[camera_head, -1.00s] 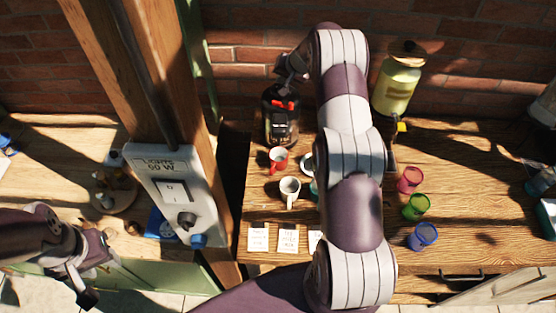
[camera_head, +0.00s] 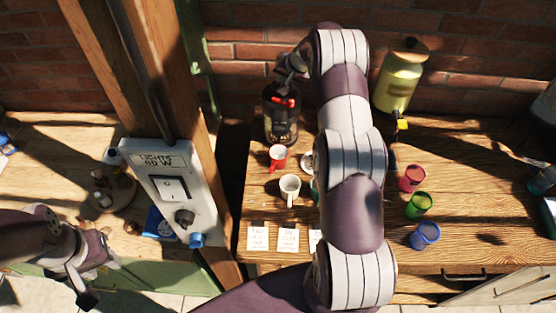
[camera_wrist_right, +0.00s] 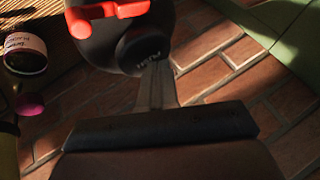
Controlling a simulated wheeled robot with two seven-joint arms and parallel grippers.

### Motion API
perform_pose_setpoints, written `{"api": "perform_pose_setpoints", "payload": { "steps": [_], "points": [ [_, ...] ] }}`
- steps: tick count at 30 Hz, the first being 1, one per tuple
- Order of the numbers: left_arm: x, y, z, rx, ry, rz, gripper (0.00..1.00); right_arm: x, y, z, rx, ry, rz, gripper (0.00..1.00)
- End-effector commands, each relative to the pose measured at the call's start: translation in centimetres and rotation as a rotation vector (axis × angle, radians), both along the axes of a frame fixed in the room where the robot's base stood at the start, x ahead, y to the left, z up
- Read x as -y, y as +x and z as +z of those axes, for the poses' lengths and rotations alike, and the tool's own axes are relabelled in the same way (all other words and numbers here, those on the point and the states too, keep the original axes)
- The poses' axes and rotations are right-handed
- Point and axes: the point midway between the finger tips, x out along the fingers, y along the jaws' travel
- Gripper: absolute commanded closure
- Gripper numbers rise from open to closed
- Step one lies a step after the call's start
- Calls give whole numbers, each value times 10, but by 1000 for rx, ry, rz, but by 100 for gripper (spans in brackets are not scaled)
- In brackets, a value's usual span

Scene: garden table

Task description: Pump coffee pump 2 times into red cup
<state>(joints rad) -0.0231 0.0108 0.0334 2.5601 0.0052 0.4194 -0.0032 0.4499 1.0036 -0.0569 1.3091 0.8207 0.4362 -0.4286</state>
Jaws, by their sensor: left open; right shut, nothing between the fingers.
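The coffee pump (camera_head: 281,125) is a black dispenser with red parts on top, standing at the back left of the wooden table. The red cup (camera_head: 277,158) stands upright in front of it. My right gripper (camera_head: 284,88) is at the pump's top and partly hidden by its own wrist. In the right wrist view its shut, empty fingers (camera_wrist_right: 156,76) reach the black top by the round push button (camera_wrist_right: 146,50), beside a red handle (camera_wrist_right: 108,12). I cannot tell whether they touch. My left gripper (camera_head: 90,278) is open and empty at the lower left, far from the pump.
A white mug (camera_head: 289,187) stands close to the red cup. A yellow-green dispenser (camera_head: 398,82) is at the back. Dark red (camera_head: 411,178), green (camera_head: 418,205) and blue (camera_head: 425,235) cups stand at right. A wooden post with a switch box (camera_head: 175,190) borders the table's left.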

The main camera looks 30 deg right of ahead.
Motion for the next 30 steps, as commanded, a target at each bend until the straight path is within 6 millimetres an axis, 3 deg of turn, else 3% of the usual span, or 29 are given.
{"api": "perform_pose_setpoints", "payload": {
  "steps": [30],
  "points": [
    [0, 0, -8, 0, 0, 0, 59, 0, 0, -7, -1, 1, 0, 100]
  ]
}}
